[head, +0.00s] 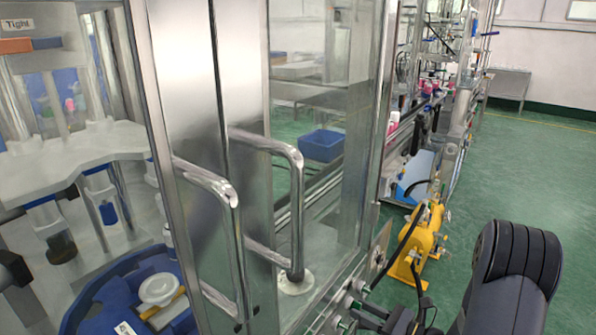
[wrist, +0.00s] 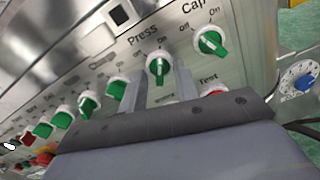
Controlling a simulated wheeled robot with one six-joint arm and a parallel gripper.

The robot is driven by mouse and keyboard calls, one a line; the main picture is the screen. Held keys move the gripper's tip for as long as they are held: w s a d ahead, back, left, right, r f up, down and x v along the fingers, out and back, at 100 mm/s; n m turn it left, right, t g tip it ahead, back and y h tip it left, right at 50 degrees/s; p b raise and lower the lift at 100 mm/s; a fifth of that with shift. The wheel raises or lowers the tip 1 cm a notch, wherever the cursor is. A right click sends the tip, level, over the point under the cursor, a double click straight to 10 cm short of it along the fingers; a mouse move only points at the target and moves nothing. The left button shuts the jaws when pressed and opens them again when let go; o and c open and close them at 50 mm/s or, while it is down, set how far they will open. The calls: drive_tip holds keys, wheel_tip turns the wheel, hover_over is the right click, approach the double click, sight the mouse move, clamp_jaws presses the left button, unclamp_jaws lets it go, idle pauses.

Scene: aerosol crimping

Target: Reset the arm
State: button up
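My gripper (wrist: 160,76) shows in the wrist view in front of a slanted metal control panel (wrist: 110,55). Its two grey fingers stand apart. The green Press knob (wrist: 158,68) appears between and just beyond the fingertips; I cannot tell whether they touch it. My arm (head: 510,275) shows as a dark, ribbed link at the lower right of the head view, and the gripper itself cannot be made out there.
Several green knobs line the panel, including the Cap knob (wrist: 210,41). A blue-and-white dial (wrist: 300,82) is at right. In the head view, glass doors have metal handles (head: 290,200). A yellow machine (head: 425,238) stands beside open green floor (head: 535,165).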

drive_tip(key=s+d+n+b, duration=0.3)
drive_tip(key=d+n+b, duration=0.1)
drive_tip(key=n, duration=0.4)
drive_tip(key=shift+s+d+n+b, duration=0.3)
drive_tip(key=shift+s+d+b, duration=0.05)
drive_tip(key=shift+d, duration=0.2)
drive_tip(key=shift+r, duration=0.1)
